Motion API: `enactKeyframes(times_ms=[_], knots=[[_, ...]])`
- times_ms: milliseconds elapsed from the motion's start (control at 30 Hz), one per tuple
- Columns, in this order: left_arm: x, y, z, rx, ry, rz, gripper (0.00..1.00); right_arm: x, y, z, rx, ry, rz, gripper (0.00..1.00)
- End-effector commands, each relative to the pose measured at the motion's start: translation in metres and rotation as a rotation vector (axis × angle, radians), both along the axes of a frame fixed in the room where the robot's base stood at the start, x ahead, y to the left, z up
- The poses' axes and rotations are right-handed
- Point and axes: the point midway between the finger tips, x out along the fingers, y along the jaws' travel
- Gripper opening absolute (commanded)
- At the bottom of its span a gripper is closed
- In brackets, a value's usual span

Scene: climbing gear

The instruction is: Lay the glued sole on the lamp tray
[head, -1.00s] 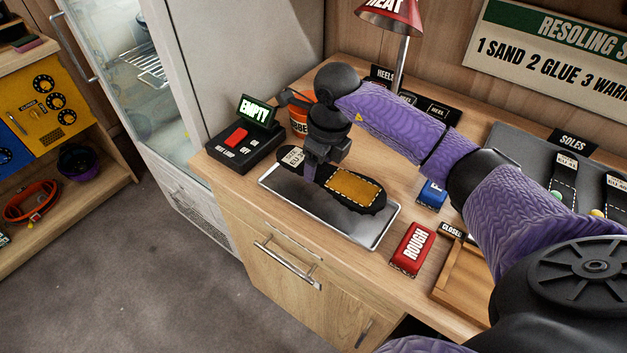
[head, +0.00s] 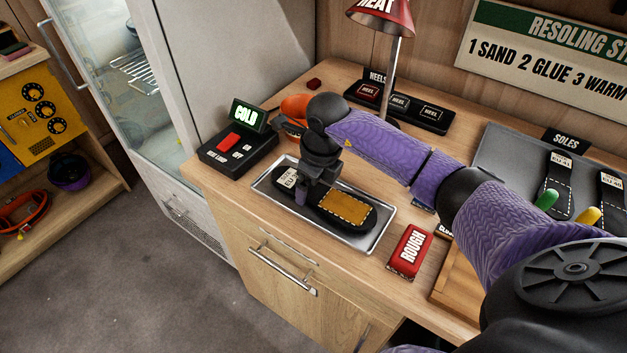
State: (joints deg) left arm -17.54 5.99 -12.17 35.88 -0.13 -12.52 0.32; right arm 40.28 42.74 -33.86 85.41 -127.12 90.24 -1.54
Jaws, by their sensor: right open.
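The sole (head: 366,222) is black with a tan stitched glue patch and a pale size label at its far left end. It lies flat in the silver lamp tray (head: 367,243) on the bench, inside the rim. My right gripper (head: 303,196) points down over the sole's middle, between label and patch. It is open, with its fingers still close around the sole; the far finger is hidden. The heat lamp (head: 383,14), with a red shade, stands behind the tray. My left gripper is out of view.
A black control box (head: 226,158) with a red button and a lit sign (head: 246,114) reading COLD stands left of the tray. A red ROUGH block (head: 408,252) sits to the right. A soles tray (head: 497,143) and a heels rack (head: 432,123) are farther back.

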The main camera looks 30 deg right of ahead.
Motion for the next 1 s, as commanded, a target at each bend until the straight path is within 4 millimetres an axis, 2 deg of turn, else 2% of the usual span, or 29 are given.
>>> enactKeyframes(times_ms=[200,400,567,1000], knots=[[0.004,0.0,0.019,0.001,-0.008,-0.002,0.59,-0.007,-0.004,0.061,-0.003,-0.009,0.001,1.0],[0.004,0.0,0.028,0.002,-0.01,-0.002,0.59,-0.013,-0.007,0.106,-0.001,-0.005,0.0,1.0],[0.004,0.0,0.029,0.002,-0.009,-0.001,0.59,-0.016,-0.007,0.118,0.0,-0.002,0.0,1.0],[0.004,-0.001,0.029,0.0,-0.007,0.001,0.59,-0.016,-0.007,0.118,-0.001,-0.001,0.0,1.0]])
